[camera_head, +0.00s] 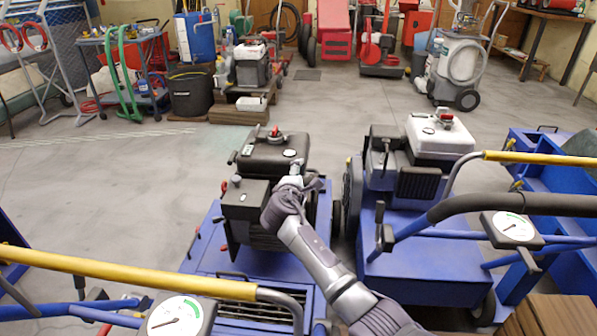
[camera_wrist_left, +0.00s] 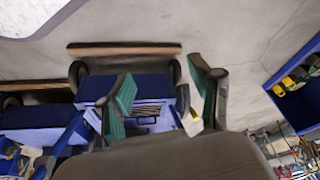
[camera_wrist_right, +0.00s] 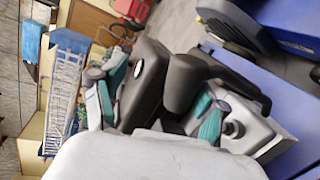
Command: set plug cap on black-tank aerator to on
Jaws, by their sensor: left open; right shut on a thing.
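The black-tank aerator is the left of two blue machines in the head view, with a black tank (camera_head: 268,152) and a red cap on top. My right gripper (camera_head: 298,172) reaches its engine from the near right, just below the tank. It is shut on what seems to be the plug cap, which the hand hides. In the right wrist view my right gripper (camera_wrist_right: 158,108) has its teal pads around dark engine parts, with the black tank (camera_wrist_right: 147,85) close behind. My left gripper (camera_wrist_left: 160,105) is open and empty in the left wrist view, with blue machinery beyond it.
A white-tank aerator (camera_head: 440,135) stands close on the right. A yellow handlebar (camera_head: 130,272) and a gauge (camera_head: 181,318) are at the lower left. Another yellow bar (camera_head: 540,158) and gauge (camera_head: 514,228) are on the right. The floor (camera_head: 130,185) behind the machines is open.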

